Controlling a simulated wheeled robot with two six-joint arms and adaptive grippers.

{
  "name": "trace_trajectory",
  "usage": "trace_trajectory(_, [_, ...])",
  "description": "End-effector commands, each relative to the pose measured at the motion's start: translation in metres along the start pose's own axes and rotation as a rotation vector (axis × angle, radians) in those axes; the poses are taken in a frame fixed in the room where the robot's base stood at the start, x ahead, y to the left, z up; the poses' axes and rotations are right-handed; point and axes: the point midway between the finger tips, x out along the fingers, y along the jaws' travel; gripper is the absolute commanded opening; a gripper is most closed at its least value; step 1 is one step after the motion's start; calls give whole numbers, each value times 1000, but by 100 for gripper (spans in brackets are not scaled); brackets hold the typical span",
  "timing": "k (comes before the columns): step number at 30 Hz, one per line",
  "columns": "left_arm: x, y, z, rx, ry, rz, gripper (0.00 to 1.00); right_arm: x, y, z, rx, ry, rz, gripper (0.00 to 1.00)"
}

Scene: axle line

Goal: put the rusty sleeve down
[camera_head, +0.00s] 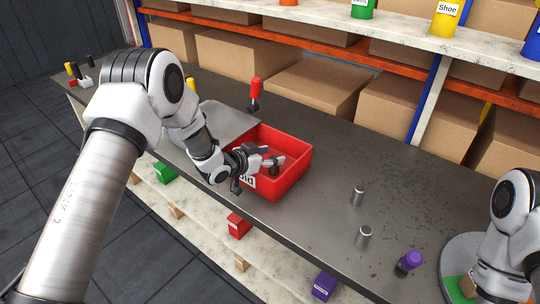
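My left gripper (270,160) is over the red bin (302,168), whose front label is partly covered and reads something like "old". Its fingers are on a small dark brown sleeve (274,171), which looks like the rusty sleeve. The sleeve is at the bin's opening, inside its walls in the picture; I cannot tell whether it touches the bin floor. My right arm is at the lower right edge, and its gripper is not visible.
Two grey metal sleeves stand on the bench, one (357,195) behind the other (363,237). A purple-topped item (410,262) is near the front edge. A red-handled tool (255,92) is behind the bin. A round grey plate (451,262) lies by my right arm.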

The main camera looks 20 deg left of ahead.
Motion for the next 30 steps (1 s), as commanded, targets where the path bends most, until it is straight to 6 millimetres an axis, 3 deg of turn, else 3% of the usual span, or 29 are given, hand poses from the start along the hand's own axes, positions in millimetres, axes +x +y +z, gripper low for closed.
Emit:
trace_trajectory(6, [0, 0, 0, 0, -1, 0, 59, -1, 0, 0, 0, 0, 0, 40])
trace_trajectory(11, [-9, -1, -14, -2, -1, -1, 59, -12, 0, 0, 0, 0, 0, 40])
trace_trajectory(22, [-102, -1, -10, -6, 3, -2, 59, 13, 0, 0, 0, 0, 0, 40])
trace_trajectory(26, [-120, -1, -11, -4, 2, -2, 59, 14, 0, 0, 0, 0, 0, 40])
trace_trajectory(30, [-125, 0, -11, -1, -1, 0, 59, 14, 0, 0, 0, 0, 0, 40])
